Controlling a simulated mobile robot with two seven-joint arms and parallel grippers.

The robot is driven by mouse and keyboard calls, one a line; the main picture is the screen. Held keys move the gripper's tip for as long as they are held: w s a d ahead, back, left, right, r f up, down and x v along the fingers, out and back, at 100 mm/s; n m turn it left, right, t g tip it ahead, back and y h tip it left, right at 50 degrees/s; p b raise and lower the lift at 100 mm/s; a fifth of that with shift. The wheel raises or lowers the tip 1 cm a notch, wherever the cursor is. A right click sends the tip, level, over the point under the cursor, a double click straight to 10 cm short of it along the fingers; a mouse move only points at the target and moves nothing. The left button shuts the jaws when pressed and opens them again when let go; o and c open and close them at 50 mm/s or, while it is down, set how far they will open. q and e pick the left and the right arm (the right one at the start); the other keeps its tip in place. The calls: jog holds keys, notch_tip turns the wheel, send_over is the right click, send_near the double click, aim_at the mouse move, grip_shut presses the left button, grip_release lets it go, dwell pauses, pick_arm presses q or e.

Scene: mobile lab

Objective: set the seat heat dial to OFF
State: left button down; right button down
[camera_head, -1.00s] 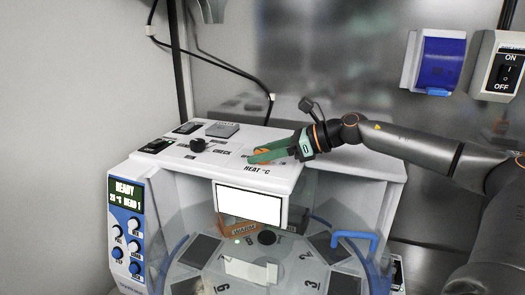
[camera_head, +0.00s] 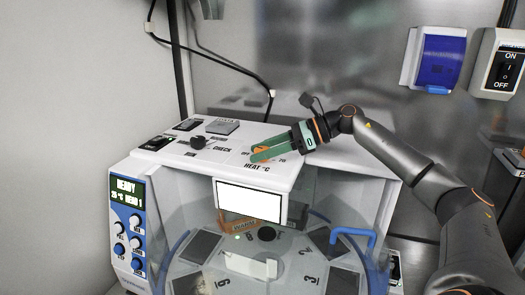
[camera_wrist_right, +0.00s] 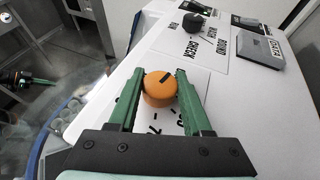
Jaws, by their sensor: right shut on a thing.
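The seat heat dial is an orange round knob (camera_wrist_right: 158,88) with a dark pointer mark, on the white top of the machine above a "HEAT °C" label. It also shows in the head view (camera_head: 263,149), partly covered by my fingers. My right gripper (camera_wrist_right: 160,92) has its green fingers on both sides of the knob and is shut on it. In the head view my right gripper (camera_head: 262,153) reaches in from the right. The pointer mark slants toward the upper right in the wrist view. The scale is partly hidden, so the setting cannot be read.
A black knob (camera_head: 198,142) near a "CHECK" label and a grey labelled plate (camera_head: 222,127) are on the same top. A clear-covered carousel (camera_head: 262,262) lies below. A blue wall box (camera_head: 438,60) hangs at right.

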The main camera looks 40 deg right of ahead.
jog(key=shift+c, duration=1.7)
grip_release()
jog(key=shift+s+d, duration=0.15)
jog(key=b+v, duration=0.5)
jog(key=v, duration=0.7)
jog(key=shift+r, duration=0.1)
